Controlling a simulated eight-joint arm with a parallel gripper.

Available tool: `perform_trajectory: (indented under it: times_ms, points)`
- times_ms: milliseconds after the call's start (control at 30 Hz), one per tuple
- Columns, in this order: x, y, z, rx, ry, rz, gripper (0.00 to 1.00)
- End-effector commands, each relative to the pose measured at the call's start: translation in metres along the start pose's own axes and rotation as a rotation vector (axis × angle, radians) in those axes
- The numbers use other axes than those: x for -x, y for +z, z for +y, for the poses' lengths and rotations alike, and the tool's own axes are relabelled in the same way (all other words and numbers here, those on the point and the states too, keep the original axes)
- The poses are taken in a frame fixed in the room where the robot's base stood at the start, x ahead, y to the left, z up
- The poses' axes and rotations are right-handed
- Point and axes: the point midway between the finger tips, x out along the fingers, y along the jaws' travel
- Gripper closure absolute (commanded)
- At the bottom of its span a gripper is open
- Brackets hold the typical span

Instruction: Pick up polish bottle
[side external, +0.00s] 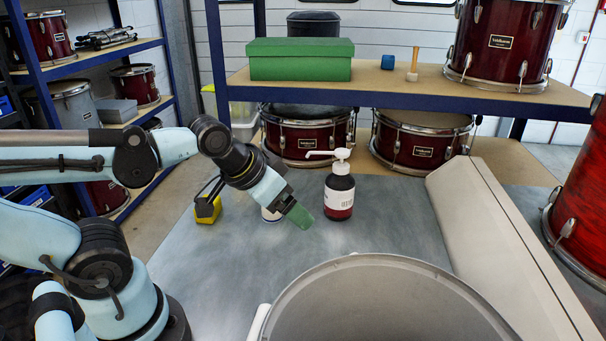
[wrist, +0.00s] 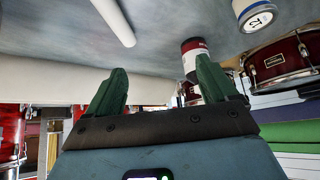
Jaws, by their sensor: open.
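The polish bottle (side external: 339,197) appears to be the dark pump bottle with a white pump head and a white and red label. It stands upright on the grey bench. My gripper (side external: 302,215) has green fingers and is to the left of the bottle in the side view, apart from it and tilted downward. In the wrist view my gripper (wrist: 161,66) is open with nothing between its fingers. There the bottle (wrist: 190,46) shows upside down just beyond the right finger, which hides part of it.
A white can (side external: 268,214) stands behind my gripper, partly hidden, and shows in the wrist view (wrist: 256,14). A yellow object (side external: 207,209) is left of it. A large round drum shell (side external: 385,300) fills the front. A long beige case (side external: 500,235) lies right. A shelf (side external: 400,82) overhangs behind.

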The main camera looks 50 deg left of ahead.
Motion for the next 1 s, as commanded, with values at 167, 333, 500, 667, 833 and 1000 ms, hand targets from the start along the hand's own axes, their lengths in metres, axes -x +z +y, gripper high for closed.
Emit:
perform_trajectory:
  times_ms: [167, 333, 500, 667, 833, 1000]
  points:
    - [0.000, 0.000, 0.000, 0.000, 0.000, 0.000, 0.14]
    - [0.000, 0.000, 0.000, 0.000, 0.000, 0.000, 0.04]
    - [0.000, 0.000, 0.000, 0.000, 0.000, 0.000, 0.00]
    - [-0.001, -0.002, -0.001, 0.006, -0.012, -0.008, 0.00]
    - [-0.011, -0.013, -0.005, 0.052, -0.086, -0.047, 0.00]
    - [-0.029, -0.032, -0.012, 0.135, -0.222, -0.073, 0.00]
